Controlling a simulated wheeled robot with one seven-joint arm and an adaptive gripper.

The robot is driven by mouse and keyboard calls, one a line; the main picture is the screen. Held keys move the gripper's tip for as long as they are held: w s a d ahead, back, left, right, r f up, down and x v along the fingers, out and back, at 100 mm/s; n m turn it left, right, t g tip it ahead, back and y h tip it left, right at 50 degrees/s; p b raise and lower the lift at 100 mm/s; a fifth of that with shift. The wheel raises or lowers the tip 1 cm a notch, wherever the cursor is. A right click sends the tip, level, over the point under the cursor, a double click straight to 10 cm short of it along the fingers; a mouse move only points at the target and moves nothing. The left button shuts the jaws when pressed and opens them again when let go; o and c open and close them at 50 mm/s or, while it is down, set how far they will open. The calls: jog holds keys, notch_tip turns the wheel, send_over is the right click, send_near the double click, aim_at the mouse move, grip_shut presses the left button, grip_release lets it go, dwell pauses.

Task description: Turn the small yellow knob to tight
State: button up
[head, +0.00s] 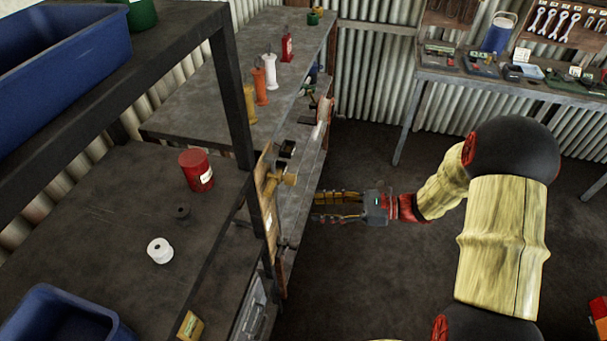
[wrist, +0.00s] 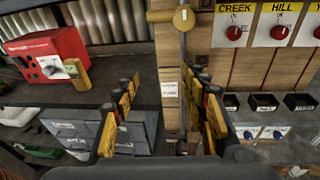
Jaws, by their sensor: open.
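A yellow round knob (wrist: 183,18) with a pale line on its face shows at the top of the wrist view, in front of a wooden board. A yellow bar reaches left from it. What seems the same knob (head: 290,179) sticks out from the board at the bench edge in the head view. Whether it is tight cannot be told. My gripper (wrist: 162,76) is open and empty, its fingers below the knob in the wrist view and apart from it. In the head view my gripper (head: 317,206) points left at the bench, right of and below the knob.
Red knobs (wrist: 235,33) under CREEK and HILL signs are on the right, with black bins (wrist: 265,102) below. A red box (wrist: 40,58) with a yellow part stands left. A dark shelf post (head: 233,95) rises beside the bench. The floor (head: 370,280) around my gripper is clear.

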jog(key=m+t+y, duration=0.1)
jog(key=m+t, duration=0.1)
send_near(289, 180)
jog(key=w+f, duration=0.1)
jog(key=f, duration=0.1)
jog(key=x, duration=0.7)
jog(key=shift+w+a+r, duration=0.15)
jog(key=shift+a+r, duration=0.05)
jog(key=shift+r, duration=0.1)
jog(key=c, duration=0.4)
jog(key=c, duration=0.7)
grip_shut()
